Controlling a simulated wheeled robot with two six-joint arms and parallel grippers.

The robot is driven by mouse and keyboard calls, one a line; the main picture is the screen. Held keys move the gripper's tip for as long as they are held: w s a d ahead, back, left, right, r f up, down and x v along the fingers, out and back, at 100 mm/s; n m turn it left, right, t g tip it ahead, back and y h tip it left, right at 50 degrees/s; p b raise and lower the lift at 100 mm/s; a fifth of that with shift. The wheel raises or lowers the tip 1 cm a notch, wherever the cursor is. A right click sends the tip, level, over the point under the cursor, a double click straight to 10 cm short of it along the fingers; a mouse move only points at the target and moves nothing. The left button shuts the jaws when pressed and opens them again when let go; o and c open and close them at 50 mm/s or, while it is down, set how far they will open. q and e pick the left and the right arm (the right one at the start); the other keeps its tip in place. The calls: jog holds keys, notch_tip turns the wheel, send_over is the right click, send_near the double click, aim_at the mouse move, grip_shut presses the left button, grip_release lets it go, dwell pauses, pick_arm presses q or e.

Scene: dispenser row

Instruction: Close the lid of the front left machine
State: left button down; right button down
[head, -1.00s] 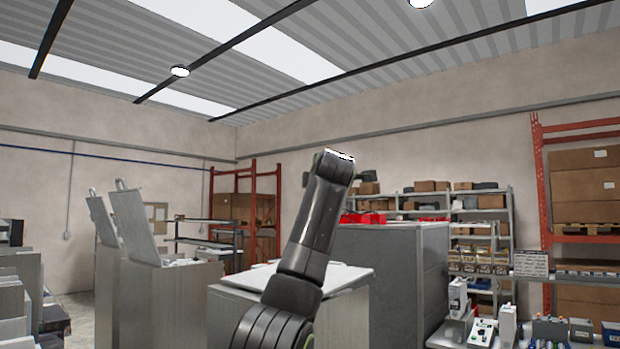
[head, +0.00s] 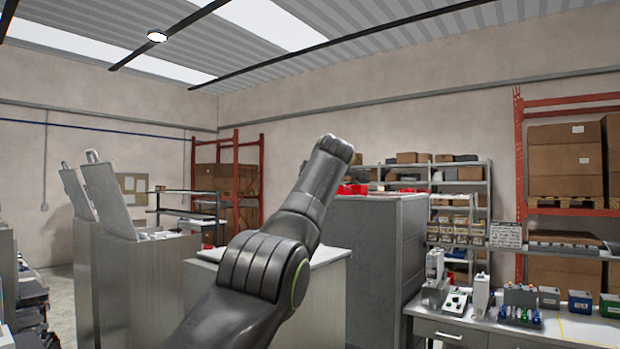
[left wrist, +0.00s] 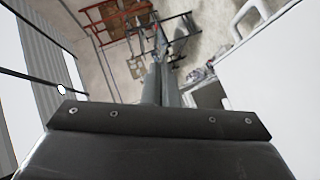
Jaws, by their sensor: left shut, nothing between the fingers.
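Two grey machines stand at the left in the head view with their lids raised: the nearer machine (head: 150,290) has a steeply tilted open lid (head: 108,198) with a handle on top, and a similar open lid (head: 76,192) stands just beyond it. A third machine with a flat, closed lid (head: 325,257) is partly hidden behind my dark arm. My left gripper (left wrist: 158,62) shows in the left wrist view, shut and empty. A pale panel with a handle (left wrist: 245,18), apparently a lid, is to its right there, apart from the fingers. My right gripper is not in view.
A tall grey cabinet (head: 375,262) stands behind the closed machine. A workbench (head: 455,335) with devices and small bins is at right. Shelves and a red rack (head: 562,102) line the back wall. Some floor (head: 62,285) is clear at left.

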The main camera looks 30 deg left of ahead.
pick_arm(q)
jog(key=shift+w+d+f, duration=0.1)
jog(key=shift+w+f, duration=0.4)
jog(key=shift+f, duration=0.25)
jog(key=shift+w+d+f, duration=0.1)
jog(key=shift+w+f, duration=0.35)
jog(key=shift+f, duration=0.25)
jog(key=b+v, duration=1)
jog(key=v, duration=0.7)
jog(key=shift+d, duration=0.1)
